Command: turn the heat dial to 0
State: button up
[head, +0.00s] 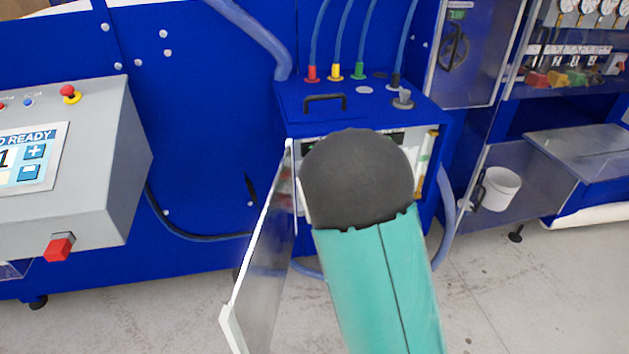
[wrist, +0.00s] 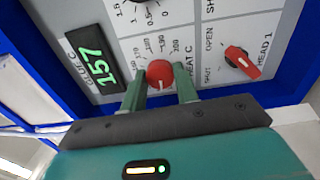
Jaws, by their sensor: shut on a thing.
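The red heat dial (wrist: 160,75) sits on a grey panel in the wrist view, beside the label HEAT C and a printed scale. My gripper (wrist: 160,84) has its two green fingers on either side of the dial, shut on it. A pale pointer mark shows on the dial's lower side; its exact reading is too small to tell. A green display (wrist: 91,63) reads 157. In the head view my arm hides the dial and my fingers.
A red HEAD 1 switch (wrist: 241,60) sits right of the dial, and a black knob is partly in view above. In the head view an open clear door (head: 262,255) stands left of my arm. The blue cabinet (head: 290,103) has hoses on top.

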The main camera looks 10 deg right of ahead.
jog(key=n, duration=1)
jog(key=shift+a, duration=0.2)
dwell(0.4)
jog(key=o, duration=0.9)
jog(key=shift+s, duration=0.1)
jog(key=shift+o, duration=0.4)
jog(key=shift+d, duration=0.1)
